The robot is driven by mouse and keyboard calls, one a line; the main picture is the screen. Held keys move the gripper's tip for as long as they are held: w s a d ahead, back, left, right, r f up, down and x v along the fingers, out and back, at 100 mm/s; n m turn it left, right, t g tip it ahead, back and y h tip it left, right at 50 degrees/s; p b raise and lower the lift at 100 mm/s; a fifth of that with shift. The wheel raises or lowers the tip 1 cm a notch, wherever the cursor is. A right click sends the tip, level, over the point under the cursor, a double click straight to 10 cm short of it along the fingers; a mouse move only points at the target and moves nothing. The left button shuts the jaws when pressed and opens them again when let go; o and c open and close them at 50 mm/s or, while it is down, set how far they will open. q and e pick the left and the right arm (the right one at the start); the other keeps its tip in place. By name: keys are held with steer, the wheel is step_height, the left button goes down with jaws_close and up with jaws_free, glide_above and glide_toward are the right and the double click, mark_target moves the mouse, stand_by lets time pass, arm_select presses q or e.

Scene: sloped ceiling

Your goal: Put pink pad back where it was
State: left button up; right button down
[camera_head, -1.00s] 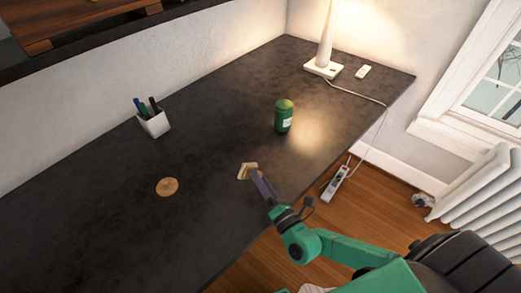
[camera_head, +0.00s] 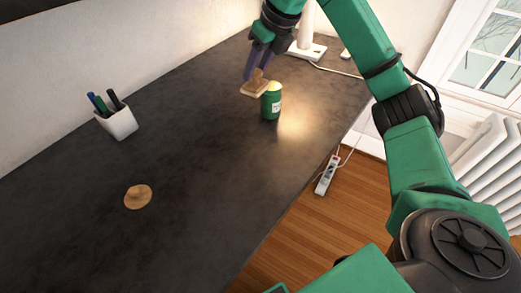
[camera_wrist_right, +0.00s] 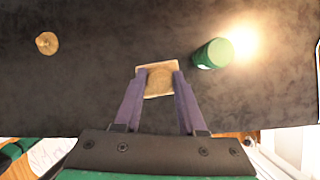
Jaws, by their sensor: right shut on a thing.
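A small squarish pad (camera_head: 253,90) looks tan to beige in this light, not clearly pink. It sits between the fingers of my right gripper (camera_head: 256,76), just left of the green jar. The wrist view shows the pad (camera_wrist_right: 158,94) between the two purple fingertips of the right gripper (camera_wrist_right: 160,79), which is shut on it. I cannot tell whether the pad touches the desk. My left gripper is not in view.
The green jar (camera_head: 271,104) stands close right of the pad. A round cork coaster (camera_head: 138,197) lies near front left, and a white pen cup (camera_head: 117,122) stands at the left. A lamp base (camera_head: 308,50) is behind. The desk's (camera_head: 195,150) middle is clear.

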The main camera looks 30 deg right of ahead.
steer(key=shift+s+d+f, duration=0.3)
steer(key=shift+s+f, duration=0.3)
steer(key=shift+f, duration=0.2)
step_height(320, 180, down, 18)
steer(key=shift+w+r+b, duration=0.1)
steer(key=shift+w+b, duration=0.05)
steer(key=shift+b, duration=0.4)
steer(key=shift+c, duration=2.4)
jaws_free()
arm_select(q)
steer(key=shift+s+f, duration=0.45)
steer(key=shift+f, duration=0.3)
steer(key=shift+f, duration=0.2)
arm_select(e)
steer(key=v, duration=1.2)
steer(key=shift+w+a+r, duration=0.1)
steer(key=shift+r, duration=0.05)
